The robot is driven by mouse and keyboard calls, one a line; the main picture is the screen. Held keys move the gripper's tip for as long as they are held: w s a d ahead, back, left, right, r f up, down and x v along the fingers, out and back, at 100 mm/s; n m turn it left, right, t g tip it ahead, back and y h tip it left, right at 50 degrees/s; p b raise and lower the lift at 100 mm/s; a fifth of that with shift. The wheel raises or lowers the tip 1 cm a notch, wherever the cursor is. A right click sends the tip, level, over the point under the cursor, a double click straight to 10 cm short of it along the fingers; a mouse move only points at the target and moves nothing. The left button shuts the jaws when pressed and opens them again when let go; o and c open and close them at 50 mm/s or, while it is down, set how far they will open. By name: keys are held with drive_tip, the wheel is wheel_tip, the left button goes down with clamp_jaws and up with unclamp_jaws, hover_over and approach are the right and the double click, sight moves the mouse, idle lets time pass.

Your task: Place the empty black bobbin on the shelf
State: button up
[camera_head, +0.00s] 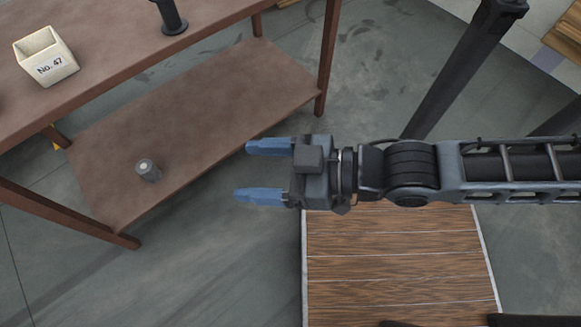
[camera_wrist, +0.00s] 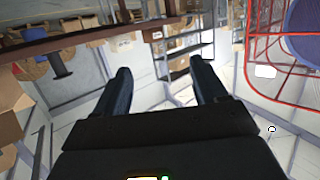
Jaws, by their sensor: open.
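A black bobbin (camera_head: 172,17) with a wide round base flange stands upright on the upper board of a brown shelf unit (camera_head: 150,30), its top cut off by the frame edge. No wire shows on its visible part. A dark spool-like shape, probably the same bobbin, shows in the wrist view (camera_wrist: 60,66) by a brown board; that view looks upside down. The lower board (camera_head: 225,95) is mostly bare. My gripper (camera_head: 257,172) is open and empty, its blue fingers pointing left, to the right of the shelf unit in the picture. Its fingers also show in the wrist view (camera_wrist: 160,85).
A cream box marked No. 47 (camera_head: 46,56) stands on the upper board. A small grey cylinder (camera_head: 148,170) stands on the lower board. The shelf's brown legs (camera_head: 328,60) are obstacles. A wooden platform (camera_head: 400,265) lies below my arm; grey floor is clear between.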

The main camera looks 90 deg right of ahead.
drive_tip(key=s, duration=0.1)
drive_tip(key=s+a+r+n+y, duration=0.1)
drive_tip(key=s, duration=0.1)
drive_tip(key=s+a+r+y, duration=0.1)
drive_tip(key=shift+s+r+n, duration=0.2)
drive_tip(key=shift+s+n, duration=0.05)
drive_tip(key=shift+n, duration=0.05)
drive_tip(key=w+d+f+m+h, duration=0.3)
drive_tip(key=w+d+f, duration=0.2)
drive_tip(key=w, duration=0.3)
drive_tip(key=m+g+h+p, duration=0.2)
drive_tip(key=m+g+h, duration=0.1)
drive_tip(key=m+h, duration=0.55)
approach(173, 16)
drive_tip(key=shift+n+h, duration=0.85)
drive_tip(key=shift+h, duration=0.1)
drive_tip(key=w+d, duration=0.2)
drive_tip(key=w, duration=0.1)
drive_tip(key=shift+w+d+f, duration=0.2)
drive_tip(key=shift+d+f, duration=0.2)
drive_tip(key=x, duration=0.7)
drive_tip(key=shift+w+d+f+p, duration=0.15)
drive_tip(key=shift+f+p, duration=0.05)
drive_tip(key=shift+p, duration=0.1)
drive_tip(key=c, duration=1.2)
